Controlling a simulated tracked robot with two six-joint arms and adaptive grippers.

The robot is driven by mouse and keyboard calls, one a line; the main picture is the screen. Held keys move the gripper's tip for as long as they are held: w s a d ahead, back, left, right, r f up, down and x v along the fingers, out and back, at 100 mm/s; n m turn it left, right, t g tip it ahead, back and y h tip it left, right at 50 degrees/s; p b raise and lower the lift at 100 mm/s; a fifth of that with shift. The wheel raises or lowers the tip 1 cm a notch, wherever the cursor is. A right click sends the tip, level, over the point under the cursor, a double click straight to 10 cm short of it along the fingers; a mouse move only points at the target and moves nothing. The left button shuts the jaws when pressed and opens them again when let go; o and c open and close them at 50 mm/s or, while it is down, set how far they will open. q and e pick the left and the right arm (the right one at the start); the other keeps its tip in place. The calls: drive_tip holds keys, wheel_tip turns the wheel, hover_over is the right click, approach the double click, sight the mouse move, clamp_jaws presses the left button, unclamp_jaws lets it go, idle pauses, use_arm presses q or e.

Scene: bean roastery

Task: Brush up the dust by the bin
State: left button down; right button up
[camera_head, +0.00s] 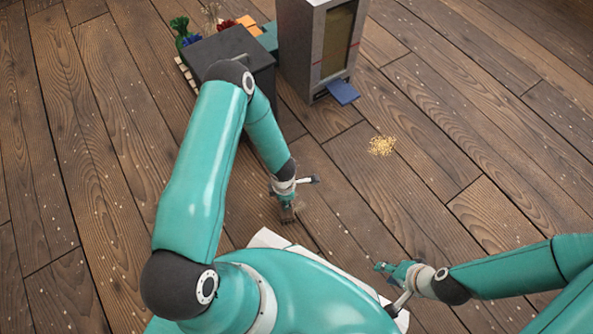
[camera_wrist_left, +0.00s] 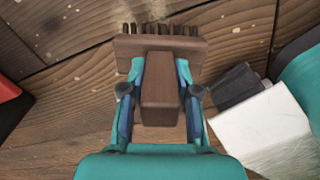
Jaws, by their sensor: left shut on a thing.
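A small pile of pale yellow dust (camera_head: 381,145) lies on the floor in front of the bin. The bin (camera_head: 300,40) is a tall grey box with a window in its front and a blue flap at its foot. My left gripper (camera_head: 286,199) is low over the floor, left of and nearer than the dust. It is shut on the brown handle of a wooden brush (camera_head: 290,213). In the left wrist view the brush (camera_wrist_left: 160,48) shows dark bristles pointing away from the gripper. My right gripper (camera_head: 384,268) is below the dust pile, well apart from it; its finger opening is unclear.
A dark box (camera_head: 230,48) stands left of the bin, with potted plants (camera_head: 184,32) and orange blocks (camera_head: 247,23) behind it. The blue flap (camera_head: 343,92) juts out near the dust. Pale specks dot the plank floor. The floor right of the dust is clear.

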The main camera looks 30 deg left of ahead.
use_arm(q)
drive_tip(key=shift+r+p, duration=2)
drive_tip(key=shift+r, duration=1.3)
drive_tip(key=shift+w, duration=0.1)
